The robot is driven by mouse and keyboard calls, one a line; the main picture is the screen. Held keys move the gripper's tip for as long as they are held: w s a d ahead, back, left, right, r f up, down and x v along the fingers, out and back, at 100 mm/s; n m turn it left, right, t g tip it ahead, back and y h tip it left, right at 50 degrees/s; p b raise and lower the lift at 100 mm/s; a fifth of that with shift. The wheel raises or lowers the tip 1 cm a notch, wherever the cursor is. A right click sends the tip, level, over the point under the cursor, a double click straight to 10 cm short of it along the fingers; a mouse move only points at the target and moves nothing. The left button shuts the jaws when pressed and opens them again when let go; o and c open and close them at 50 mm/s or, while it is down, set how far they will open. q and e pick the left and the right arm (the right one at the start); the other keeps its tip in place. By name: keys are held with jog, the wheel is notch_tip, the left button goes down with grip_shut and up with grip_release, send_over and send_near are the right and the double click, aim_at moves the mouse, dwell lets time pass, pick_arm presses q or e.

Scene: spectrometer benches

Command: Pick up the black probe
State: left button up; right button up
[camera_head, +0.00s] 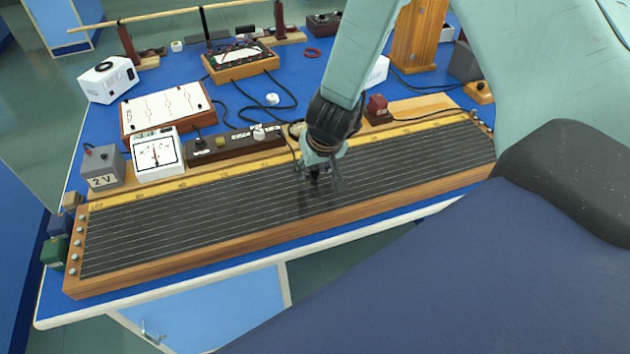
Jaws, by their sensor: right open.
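My right gripper (322,178) hangs from the teal arm, pointing down just above the long wire board (190,229), around the middle of its length. Its dark fingers are apart. No black probe stands out clearly elsewhere. My left gripper is not in view.
Behind the board stand a white meter (156,154), a grey "2 V" box (103,168), a dark key box (221,148) and a red-brown key (378,109). Further back are a resistance box (165,109), a galvanometer box (240,62) and loose cables. The blue tabletop shows bare patches between them.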

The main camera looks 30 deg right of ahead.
jog(key=shift+b+x, duration=0.3)
jog(key=shift+x, duration=0.6)
jog(key=shift+d+f, duration=0.15)
jog(key=shift+f, duration=0.1)
jog(key=shift+a+r, duration=0.2)
jog(key=shift+a, duration=0.05)
jog(key=c, duration=0.6)
jog(key=shift+d+f, duration=0.1)
jog(key=shift+d, duration=0.1)
jog(key=c, duration=0.4)
jog(key=shift+a, duration=0.1)
grip_shut()
